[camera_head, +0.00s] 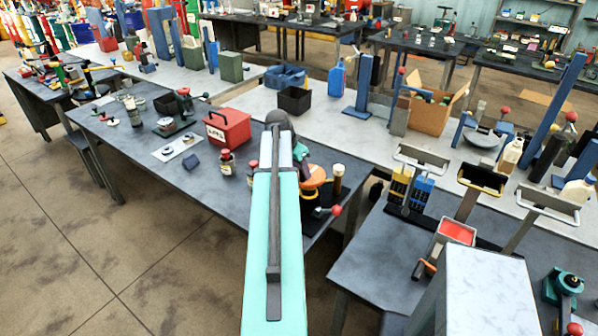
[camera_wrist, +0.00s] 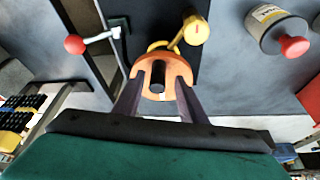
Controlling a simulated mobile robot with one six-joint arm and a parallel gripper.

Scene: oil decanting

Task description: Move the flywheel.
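An orange wheel-like part (camera_wrist: 157,54) with a dark round hub, which I take to be the flywheel, is in the middle of the wrist view. It also shows as an orange disc (camera_head: 314,174) beside my arm's end in the head view. My gripper (camera_wrist: 160,82) reaches to it, with its two dark fingers apart, one on each side of the hub. The fingertips overlap the orange part, and I cannot tell whether they press on it. The part seems to sit on a dark stand. My arm hides some of that stand in the head view.
A yellow-knobbed lever (camera_wrist: 195,30) rises close beside the orange part. A red-knobbed crank (camera_wrist: 75,44) is at left, and a grey canister (camera_wrist: 274,29) at right.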

